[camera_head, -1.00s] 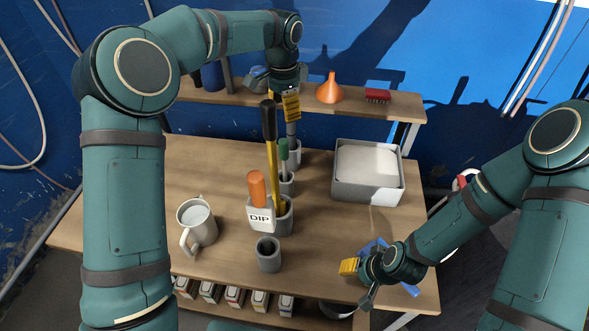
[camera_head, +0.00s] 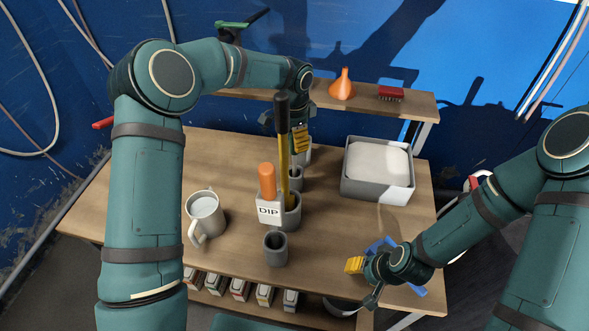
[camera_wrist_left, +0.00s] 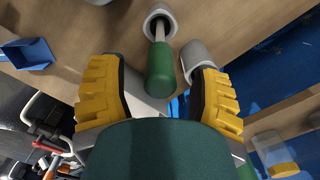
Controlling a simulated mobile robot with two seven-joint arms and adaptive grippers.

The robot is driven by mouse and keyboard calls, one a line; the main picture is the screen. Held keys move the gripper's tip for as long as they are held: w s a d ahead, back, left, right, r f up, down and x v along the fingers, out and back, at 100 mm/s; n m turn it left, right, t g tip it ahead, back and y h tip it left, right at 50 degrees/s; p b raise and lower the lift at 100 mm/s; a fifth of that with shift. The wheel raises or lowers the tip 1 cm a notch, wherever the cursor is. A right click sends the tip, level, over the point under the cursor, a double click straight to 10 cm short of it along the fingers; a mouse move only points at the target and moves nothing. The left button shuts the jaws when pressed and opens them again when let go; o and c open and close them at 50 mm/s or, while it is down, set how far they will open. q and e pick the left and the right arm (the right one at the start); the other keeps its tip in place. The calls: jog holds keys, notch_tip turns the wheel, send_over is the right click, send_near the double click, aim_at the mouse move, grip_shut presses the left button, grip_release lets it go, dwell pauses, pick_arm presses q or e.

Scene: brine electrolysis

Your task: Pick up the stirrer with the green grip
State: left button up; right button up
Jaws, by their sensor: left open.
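The stirrer's green grip (camera_wrist_left: 160,70) shows in the left wrist view, on a pale rod rising from a grey round holder (camera_wrist_left: 159,22). My left gripper (camera_head: 295,152) is open above the holders in the head view. In the wrist view its yellow fingers stand on either side of the green grip, with gaps on both sides. In the head view the grip is hidden behind the black-and-yellow handle and my gripper; its holder (camera_head: 296,178) shows. My right gripper (camera_head: 363,281) is low at the table's front right; its finger opening is unclear.
An empty grey cup (camera_head: 276,249), white mug (camera_head: 205,215) and grey bin (camera_head: 376,188) stand around. A shelf (camera_head: 420,102) runs behind.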

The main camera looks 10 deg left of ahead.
pick_arm(q)
jog(key=shift+f, duration=0.95)
grip_shut()
